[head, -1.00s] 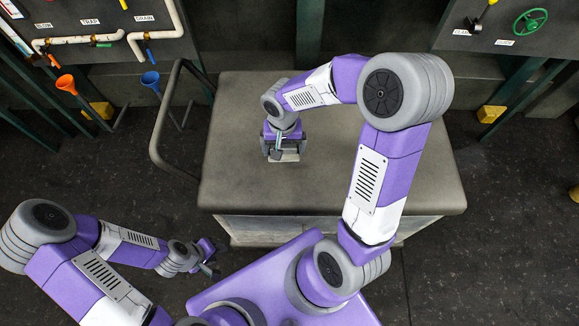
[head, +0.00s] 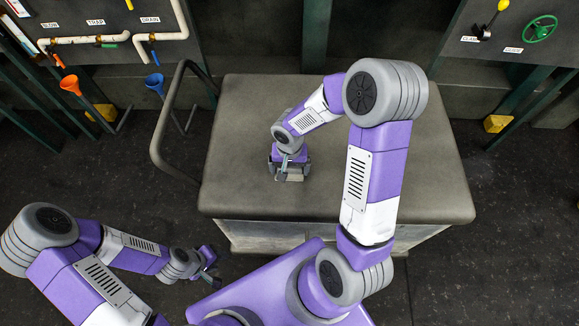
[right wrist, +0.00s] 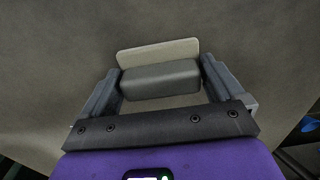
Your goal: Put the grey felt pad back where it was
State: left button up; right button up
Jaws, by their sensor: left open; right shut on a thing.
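A grey block with rounded edges, which looks like the grey felt pad (right wrist: 160,79), sits between the fingers of my right gripper (right wrist: 158,88) in the right wrist view. A thin pale plate (right wrist: 150,53) shows along its far side; I cannot tell whether the two are joined. In the head view my right gripper (head: 290,175) points down over the grey table (head: 400,180), left of its middle. I cannot tell whether the pad touches the table. My left gripper (head: 210,266) is open and empty, left of the table's front.
The tabletop is bare around my right gripper. A bent rail (head: 158,130) stands at the table's left side. Behind are pipes (head: 100,39), an orange funnel (head: 71,85), a blue funnel (head: 155,82) and a green wheel (head: 540,28).

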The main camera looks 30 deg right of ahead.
jog(key=shift+f, duration=0.15)
jog(key=o, duration=0.6)
jog(key=shift+o, duration=0.2)
jog(key=shift+r, duration=0.25)
notch_tip(320, 180, up, 12)
jog(key=p, duration=0.3)
jog(key=shift+f, duration=0.1)
